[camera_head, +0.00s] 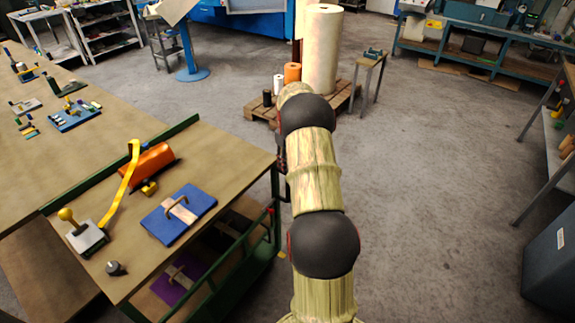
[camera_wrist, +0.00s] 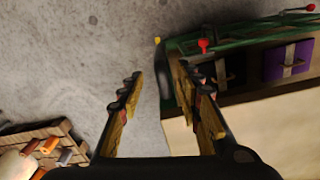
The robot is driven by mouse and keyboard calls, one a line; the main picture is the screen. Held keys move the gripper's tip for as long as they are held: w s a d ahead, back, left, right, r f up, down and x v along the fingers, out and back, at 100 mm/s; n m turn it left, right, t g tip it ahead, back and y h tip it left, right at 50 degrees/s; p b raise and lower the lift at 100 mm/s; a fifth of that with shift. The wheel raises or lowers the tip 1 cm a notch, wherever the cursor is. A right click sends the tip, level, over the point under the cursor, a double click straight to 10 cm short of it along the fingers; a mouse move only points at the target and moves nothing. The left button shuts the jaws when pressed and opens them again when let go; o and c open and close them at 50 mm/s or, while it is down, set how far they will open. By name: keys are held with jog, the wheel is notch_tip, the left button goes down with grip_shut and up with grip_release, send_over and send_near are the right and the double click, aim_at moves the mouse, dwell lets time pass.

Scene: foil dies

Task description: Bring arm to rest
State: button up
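My arm reaches forward from the bottom of the head view, past the right side of the green-framed cart (camera_head: 128,270). My gripper is mostly hidden behind the arm there. The cart's green rail (camera_wrist: 235,36) and lower shelf are to the right of the fingers in that view. A blue die (camera_head: 178,214) with a handle lies on the cart top. A purple die (camera_head: 180,280) lies on the lower shelf and also shows in the wrist view (camera_wrist: 288,60).
An orange roll (camera_head: 147,165), a yellow strip (camera_head: 124,188) and a yellow-knobbed block (camera_head: 87,238) are on the cart. A long table (camera_head: 60,150) adjoins it. A pallet (camera_head: 258,110) with rolls stands beyond my arm. Floor right of my arm is clear up to a blue-grey bin (camera_head: 550,255).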

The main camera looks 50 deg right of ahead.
dwell(0.4)
jog(key=shift+d+m, duration=0.1)
jog(key=shift+m, duration=0.3)
jog(key=s+a+f+m, duration=0.1)
jog(key=s+a+m, duration=0.2)
jog(key=s+a, duration=0.25)
jog(key=s+a+r+n+t, duration=0.2)
jog(key=s+a+r, duration=0.3)
jog(key=a+r, duration=0.4)
jog(key=s+a+r+n+t, duration=0.1)
jog(key=s+a+r, duration=0.4)
jog(key=a, duration=1.7)
jog(key=s+a+r+n+t, duration=0.2)
jog(key=s+a+r, duration=0.3)
jog(key=a+r, duration=0.8)
jog(key=a, duration=0.3)
jog(key=shift+s+n+t, duration=0.3)
jog(key=shift+s, duration=0.1)
jog(key=shift+s+r, duration=0.1)
